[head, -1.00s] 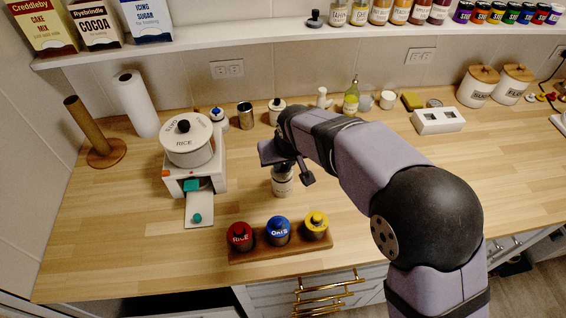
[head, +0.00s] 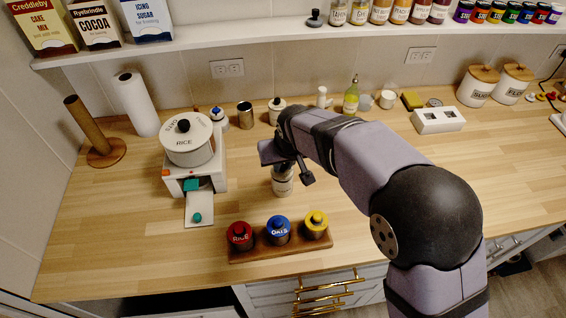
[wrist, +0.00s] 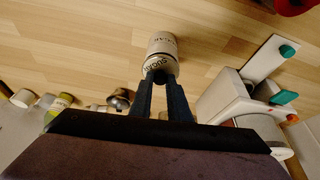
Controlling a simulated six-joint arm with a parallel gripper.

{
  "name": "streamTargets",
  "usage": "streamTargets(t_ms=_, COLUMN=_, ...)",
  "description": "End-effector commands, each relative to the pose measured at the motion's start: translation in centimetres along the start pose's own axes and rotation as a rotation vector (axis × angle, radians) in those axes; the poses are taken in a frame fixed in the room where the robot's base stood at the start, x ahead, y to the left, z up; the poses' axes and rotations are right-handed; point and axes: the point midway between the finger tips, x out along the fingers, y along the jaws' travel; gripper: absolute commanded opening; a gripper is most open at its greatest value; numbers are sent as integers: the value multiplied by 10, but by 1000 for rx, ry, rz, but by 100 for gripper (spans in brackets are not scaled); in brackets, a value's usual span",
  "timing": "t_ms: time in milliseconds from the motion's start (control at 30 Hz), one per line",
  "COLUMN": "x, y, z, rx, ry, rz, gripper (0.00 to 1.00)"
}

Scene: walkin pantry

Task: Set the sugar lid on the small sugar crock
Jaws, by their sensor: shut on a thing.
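The small sugar crock (head: 282,186) stands on the counter below my gripper. It is a pale cylinder with dark lettering, and it also shows in the wrist view (wrist: 164,42). My gripper (wrist: 158,80) is shut on the sugar lid (wrist: 157,66), a pale disc marked SUGAR, gripped near its top between the two dark fingers. The lid is at the crock's mouth and looks roughly lined up with it. I cannot tell whether it rests on the rim or hangs just above. In the head view my wrist hides the lid and the crock's top.
A wooden rack (head: 283,252) with red, blue and yellow-lidded jars lies in front. Small jars and bottles line the wall behind. The counter to the right of the rack is clear.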

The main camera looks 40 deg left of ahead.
Motion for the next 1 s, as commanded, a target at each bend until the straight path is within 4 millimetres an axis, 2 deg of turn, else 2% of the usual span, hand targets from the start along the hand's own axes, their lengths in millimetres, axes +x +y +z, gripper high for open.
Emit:
streamTargets(t_ms=633, x=8, y=0, z=3, rx=0, ry=0, rz=0, gripper=0)
streamTargets(t_ms=667, x=8, y=0, z=3, rx=0, ry=0, rz=0, gripper=21)
streamTargets(t_ms=733, x=8, y=0, z=3, rx=0, ry=0, rz=0, gripper=37)
streamTargets(t_ms=933, x=8, y=0, z=3, rx=0, ry=0, rz=0, gripper=38)
streamTargets(t_ms=967, x=8, y=0, z=3, rx=0, ry=0, rz=0, gripper=40)
streamTargets(t_ms=1000, x=8, y=0, z=3, rx=0, ry=0, rz=0, gripper=50)
